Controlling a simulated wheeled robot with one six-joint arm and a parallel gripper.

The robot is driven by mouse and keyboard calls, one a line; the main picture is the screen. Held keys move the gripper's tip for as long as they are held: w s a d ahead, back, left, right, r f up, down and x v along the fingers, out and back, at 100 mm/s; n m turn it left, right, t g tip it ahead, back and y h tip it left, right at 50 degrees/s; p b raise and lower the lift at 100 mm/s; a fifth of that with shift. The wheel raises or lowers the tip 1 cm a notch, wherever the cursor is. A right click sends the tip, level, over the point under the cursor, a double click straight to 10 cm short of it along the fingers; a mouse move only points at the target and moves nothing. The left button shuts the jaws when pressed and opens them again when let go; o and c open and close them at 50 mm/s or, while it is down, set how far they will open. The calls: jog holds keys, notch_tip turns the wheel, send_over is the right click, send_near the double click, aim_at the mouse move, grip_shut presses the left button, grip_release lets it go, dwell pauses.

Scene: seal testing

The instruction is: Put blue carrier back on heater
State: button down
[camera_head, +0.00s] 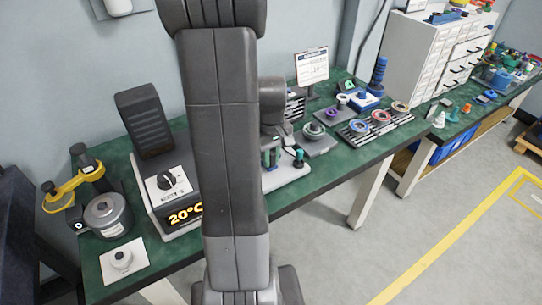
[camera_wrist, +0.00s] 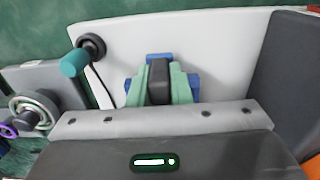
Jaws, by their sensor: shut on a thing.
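My gripper (camera_wrist: 160,85) has green fingers that are closed around a dark upright block in the wrist view. Blue parts of the blue carrier (camera_wrist: 192,82) show behind and beside the fingers. In the head view my gripper (camera_head: 270,158) is low over a white-based station, partly hidden by my arm. I cannot tell whether the carrier touches the white base (camera_wrist: 205,35). A unit with a dial and a "20°C" display (camera_head: 185,215), probably the heater, stands to the left on the green bench, its right side hidden by my arm.
A teal-knobbed lever (camera_wrist: 75,62) stands beside the gripper. A round fixture (camera_head: 314,130) and ring trays (camera_head: 381,117) lie to the right. A grey cylinder (camera_head: 108,213), a yellow-armed device (camera_head: 66,188) and a white plate (camera_head: 138,262) are at the bench's left end.

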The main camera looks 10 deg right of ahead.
jog(key=shift+f+b, duration=0.45)
jog(key=shift+f, duration=0.15)
dwell(0.5)
jog(key=c, duration=1.3)
grip_release()
jog(key=shift+o, duration=0.2)
notch_tip(320, 180, up, 11)
jog(key=p, duration=0.9)
jog(key=shift+f, duration=0.15)
notch_tip(320, 180, down, 10)
jog(key=b, duration=0.8)
